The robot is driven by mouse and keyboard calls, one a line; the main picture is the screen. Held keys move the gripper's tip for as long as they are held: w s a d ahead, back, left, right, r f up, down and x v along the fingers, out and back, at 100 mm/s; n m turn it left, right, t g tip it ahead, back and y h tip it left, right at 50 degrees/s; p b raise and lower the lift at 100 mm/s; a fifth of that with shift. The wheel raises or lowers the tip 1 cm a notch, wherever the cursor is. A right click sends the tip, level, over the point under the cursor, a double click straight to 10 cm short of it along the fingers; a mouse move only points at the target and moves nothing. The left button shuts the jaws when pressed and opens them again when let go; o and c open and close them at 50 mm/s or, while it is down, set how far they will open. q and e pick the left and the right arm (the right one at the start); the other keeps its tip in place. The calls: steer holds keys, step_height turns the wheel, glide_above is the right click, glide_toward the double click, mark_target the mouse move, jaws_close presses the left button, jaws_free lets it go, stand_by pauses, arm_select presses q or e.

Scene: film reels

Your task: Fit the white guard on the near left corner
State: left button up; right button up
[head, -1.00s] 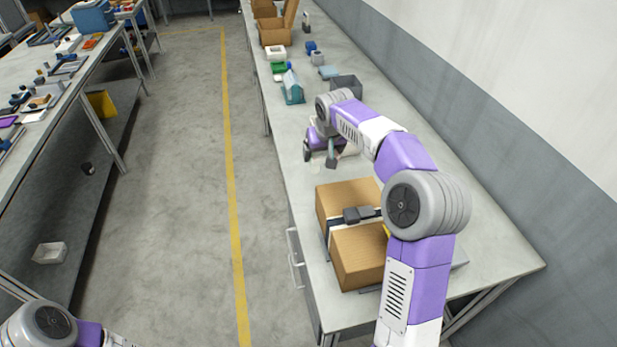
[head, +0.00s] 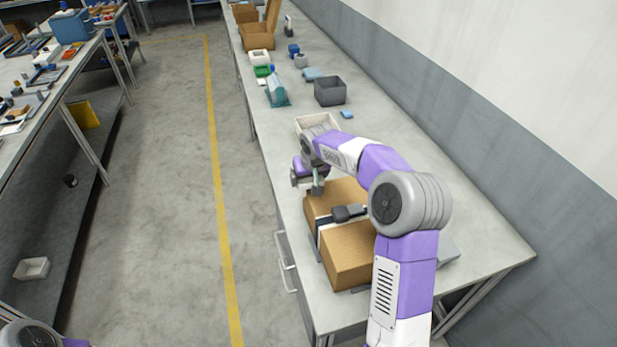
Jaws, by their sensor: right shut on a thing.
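A brown cardboard box (head: 352,257) sits on the right-hand bench with a dark strap and buckle (head: 348,213) across its top. My right gripper (head: 309,184) is above the box's far left corner, pointing down. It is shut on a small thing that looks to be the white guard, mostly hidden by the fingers. I cannot tell whether it touches the box. The box's near left corner (head: 332,286) shows no guard that I can make out. My arm hides the box's right side. Only a part of my left arm shows at bottom left; its gripper is out of view.
A pale open tray (head: 316,123) stands behind my right gripper, partly hidden by my arm. A dark grey bin (head: 330,92) and a teal holder (head: 277,93) stand farther back. The bench's left strip beside the box is clear. A wall runs along the right.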

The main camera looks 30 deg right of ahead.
steer(key=shift+f+b, duration=0.45)
steer(key=shift+f, duration=0.15)
steer(key=o, duration=0.9)
steer(key=shift+r, duration=0.1)
steer(key=shift+r+p, duration=0.3)
steer(key=shift+p, duration=0.1)
steer(key=p+v, duration=0.1)
steer(key=v, duration=1.1)
steer(key=shift+r+p, duration=0.25)
steer(key=shift+p, duration=0.15)
